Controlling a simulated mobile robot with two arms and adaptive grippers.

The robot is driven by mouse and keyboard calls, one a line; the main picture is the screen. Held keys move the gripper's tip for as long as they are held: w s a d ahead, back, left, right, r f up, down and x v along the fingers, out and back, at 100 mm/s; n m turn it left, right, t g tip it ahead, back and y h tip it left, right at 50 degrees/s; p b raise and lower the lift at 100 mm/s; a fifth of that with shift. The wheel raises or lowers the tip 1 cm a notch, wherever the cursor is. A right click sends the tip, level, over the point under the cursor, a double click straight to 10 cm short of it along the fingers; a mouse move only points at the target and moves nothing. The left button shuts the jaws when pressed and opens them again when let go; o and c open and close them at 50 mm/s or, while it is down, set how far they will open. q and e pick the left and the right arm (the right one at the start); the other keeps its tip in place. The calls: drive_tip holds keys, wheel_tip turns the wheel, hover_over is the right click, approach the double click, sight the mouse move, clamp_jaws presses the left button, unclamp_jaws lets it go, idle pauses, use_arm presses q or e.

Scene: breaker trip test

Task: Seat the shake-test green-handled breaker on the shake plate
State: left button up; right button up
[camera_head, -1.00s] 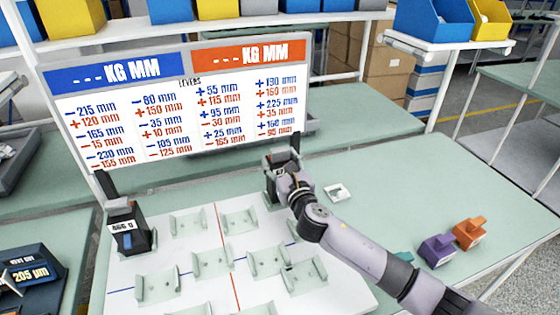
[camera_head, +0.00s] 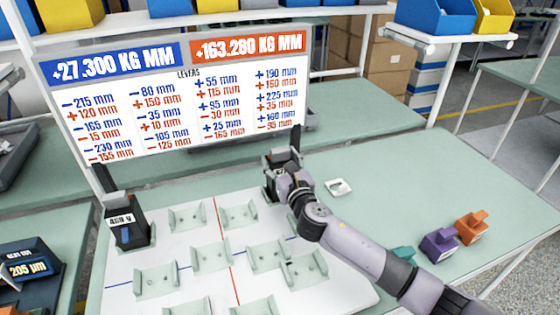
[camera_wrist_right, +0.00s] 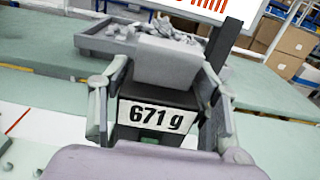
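A teal-green piece (camera_head: 403,253), which looks like the green-handled breaker, lies on the table at right, partly hidden behind my right arm. The white plate (camera_head: 190,262) carries several pale green cradles. My right gripper (camera_head: 284,172) is at the plate's far right corner, around a dark unit with a tall black post. In the right wrist view its fingers (camera_wrist_right: 160,105) stand wide apart, one on each side of the dark unit (camera_wrist_right: 157,117), which reads 671 g. A grey block (camera_wrist_right: 168,60) shows above that label; I cannot tell whether the fingers touch it. My left gripper is not in view.
A purple piece (camera_head: 439,245) and an orange piece (camera_head: 471,227) stand at right. A similar dark unit (camera_head: 127,222) is at the plate's left corner. A display board (camera_head: 185,100) stands behind the plate.

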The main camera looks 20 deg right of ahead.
drive_tip(key=o, duration=0.4)
drive_tip(key=shift+o, duration=0.2)
drive_tip(key=shift+s+f, duration=0.1)
drive_tip(key=shift+f, duration=0.1)
drive_tip(key=s, duration=1.2)
drive_tip(key=shift+d+r, duration=0.15)
drive_tip(key=shift+d, duration=0.05)
drive_tip(key=shift+o, duration=0.3)
drive_tip(key=shift+o, duration=1.3)
